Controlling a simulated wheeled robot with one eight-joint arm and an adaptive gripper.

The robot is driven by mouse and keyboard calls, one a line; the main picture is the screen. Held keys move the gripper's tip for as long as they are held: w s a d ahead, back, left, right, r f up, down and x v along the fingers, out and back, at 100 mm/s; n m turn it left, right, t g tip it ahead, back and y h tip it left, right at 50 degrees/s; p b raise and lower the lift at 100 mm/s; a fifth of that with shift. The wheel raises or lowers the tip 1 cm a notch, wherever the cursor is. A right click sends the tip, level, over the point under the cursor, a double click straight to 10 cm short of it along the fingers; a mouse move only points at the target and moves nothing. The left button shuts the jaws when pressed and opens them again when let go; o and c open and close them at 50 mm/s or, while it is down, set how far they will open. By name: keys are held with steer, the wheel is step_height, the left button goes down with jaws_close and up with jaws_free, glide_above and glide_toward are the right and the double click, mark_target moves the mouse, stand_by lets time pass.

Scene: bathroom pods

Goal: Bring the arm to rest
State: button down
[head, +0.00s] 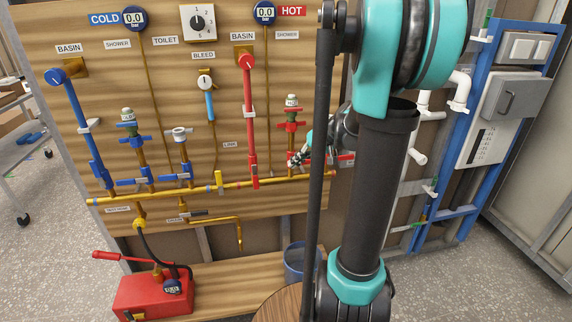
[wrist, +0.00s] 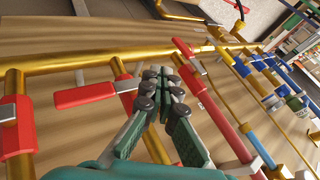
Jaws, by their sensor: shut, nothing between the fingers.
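My gripper (head: 298,159) is in front of the right part of the plumbing board (head: 175,77), close to the red hot-side valve (head: 291,122) and its pipe. My own arm hides part of this area in the head view. In the wrist view my gripper (wrist: 160,88) has its fingertips together with nothing between them. The fingertips are near a red lever handle (wrist: 95,94) and the brass manifold pipe (wrist: 95,59). I cannot tell whether they touch anything.
Blue cold-side pipes and valves (head: 84,130) are on the board's left. A red test pump (head: 153,293) stands on the wooden base, with a blue bucket (head: 296,262) to its right. A blue frame (head: 455,215) stands at the right. Grey floor (head: 55,260) is open at the left.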

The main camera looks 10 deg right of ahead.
steer(key=s+f+h, duration=0.3)
steer(key=s+f, duration=0.2)
steer(key=s, duration=0.5)
steer(key=s+f+h, duration=0.4)
steer(key=s+f, duration=0.2)
steer(key=s, duration=0.4)
steer(key=shift+s+a+f+m, duration=0.25)
steer(key=shift+s+a+m, duration=0.05)
steer(key=shift+s+a, duration=0.15)
